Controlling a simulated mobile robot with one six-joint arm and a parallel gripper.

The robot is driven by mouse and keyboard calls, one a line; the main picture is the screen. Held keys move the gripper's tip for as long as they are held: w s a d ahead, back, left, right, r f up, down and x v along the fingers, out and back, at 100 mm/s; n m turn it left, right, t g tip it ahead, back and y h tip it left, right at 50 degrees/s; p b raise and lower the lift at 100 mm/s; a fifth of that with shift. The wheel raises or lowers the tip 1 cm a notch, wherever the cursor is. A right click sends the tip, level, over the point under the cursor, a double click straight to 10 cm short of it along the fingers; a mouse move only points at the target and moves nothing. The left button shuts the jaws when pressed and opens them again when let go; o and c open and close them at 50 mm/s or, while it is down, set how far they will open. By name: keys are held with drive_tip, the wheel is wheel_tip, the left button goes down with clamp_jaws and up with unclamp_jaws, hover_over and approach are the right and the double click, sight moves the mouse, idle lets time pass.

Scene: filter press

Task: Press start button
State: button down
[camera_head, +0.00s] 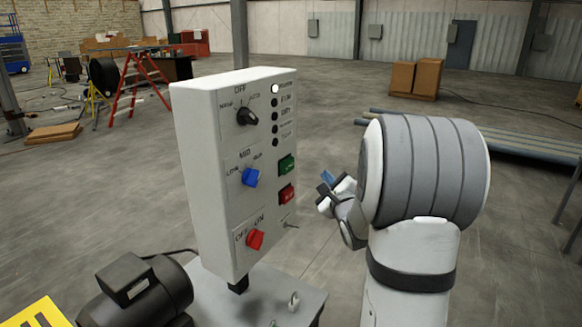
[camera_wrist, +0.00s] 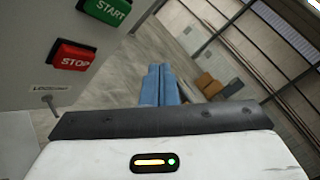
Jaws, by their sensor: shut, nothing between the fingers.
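The green START button (camera_head: 287,164) is on the right side of the white control box's front panel, above the red STOP button (camera_head: 287,194). In the wrist view the START button (camera_wrist: 108,10) shows at the top left, cut by the frame edge, with the STOP button (camera_wrist: 73,55) below it. My gripper (camera_head: 326,178) is to the right of the panel, apart from both buttons. Its blue fingers (camera_wrist: 160,85) are together, with nothing between them. In the wrist view both buttons lie to the left of the fingers.
The control box (camera_head: 205,170) also carries a black knob (camera_head: 248,117), a blue knob (camera_head: 250,178), a red knob (camera_head: 255,239) and a small toggle (camera_head: 291,224). A black motor (camera_head: 135,290) stands at lower left. Open floor lies behind my gripper, with cardboard boxes (camera_head: 415,77) far back.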

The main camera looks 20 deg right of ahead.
sight(292, 164)
drive_tip(key=w+a, duration=0.5)
drive_tip(key=w, duration=0.1)
drive_tip(key=shift+w+a, duration=0.15)
drive_tip(key=shift+w, duration=0.2)
drive_tip(key=shift+w+a+b, duration=0.1)
drive_tip(key=shift+b, duration=0.3)
idle(1.6)
drive_tip(key=shift+w+a, duration=0.15)
drive_tip(key=shift+w+a+b, duration=0.35)
drive_tip(key=shift+w+b, duration=0.05)
drive_tip(key=shift+w, duration=0.1)
idle(0.9)
idle(0.3)
drive_tip(key=shift+s+d+b, duration=0.35)
drive_tip(key=shift+s+d, duration=0.25)
drive_tip(key=shift+s, duration=0.25)
